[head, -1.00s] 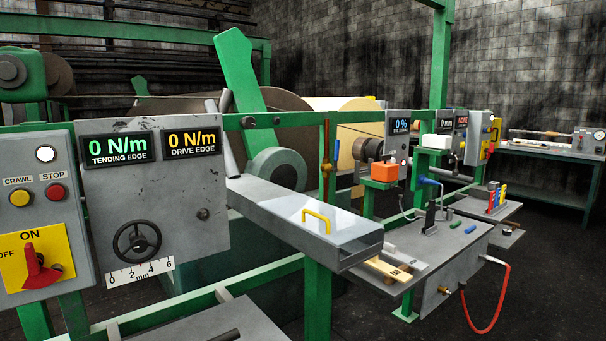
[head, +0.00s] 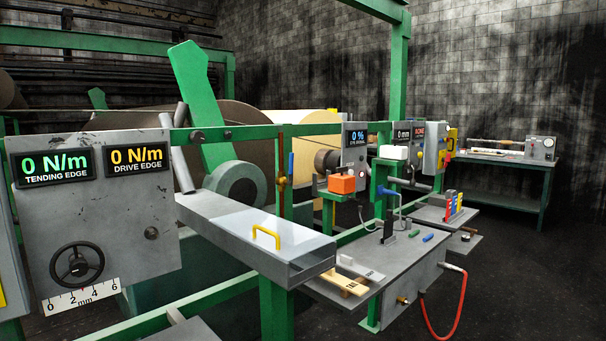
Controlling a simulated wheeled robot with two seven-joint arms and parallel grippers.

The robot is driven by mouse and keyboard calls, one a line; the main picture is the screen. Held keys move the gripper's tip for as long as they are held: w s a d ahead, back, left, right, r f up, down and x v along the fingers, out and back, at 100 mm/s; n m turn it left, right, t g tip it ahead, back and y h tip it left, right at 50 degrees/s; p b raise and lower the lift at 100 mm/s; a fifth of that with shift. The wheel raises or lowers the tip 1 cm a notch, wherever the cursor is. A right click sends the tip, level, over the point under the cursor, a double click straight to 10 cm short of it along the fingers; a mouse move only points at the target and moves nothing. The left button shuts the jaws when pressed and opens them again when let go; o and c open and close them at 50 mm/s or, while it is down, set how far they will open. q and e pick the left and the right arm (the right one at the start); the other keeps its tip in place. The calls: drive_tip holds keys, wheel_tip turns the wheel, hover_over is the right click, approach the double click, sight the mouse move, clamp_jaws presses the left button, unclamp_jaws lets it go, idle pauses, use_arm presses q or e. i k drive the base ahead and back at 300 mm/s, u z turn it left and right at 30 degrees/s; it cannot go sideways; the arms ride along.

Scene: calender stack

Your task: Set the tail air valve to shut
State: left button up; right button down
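No part is readably labelled as the tail air valve. A thin upright copper-coloured pipe (head: 281,158) at the green frame carries a small brass fitting (head: 282,183). Another small brass fitting (head: 403,300) sits on the front of the grey bench box, near where a red hose (head: 437,335) plugs in. I cannot tell from here which is the valve, or how its handle is set. Neither of my grippers is in view.
A grey tray with a clear cover and yellow handle (head: 266,236) juts out in front. A grey panel with a black handwheel (head: 77,264) stands at left. A far bench (head: 503,178) stands at right. The dark floor at right is open.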

sight(291, 169)
drive_tip(key=z, duration=1.7)
drive_tip(key=i, duration=2.2)
drive_tip(key=u, duration=2.05)
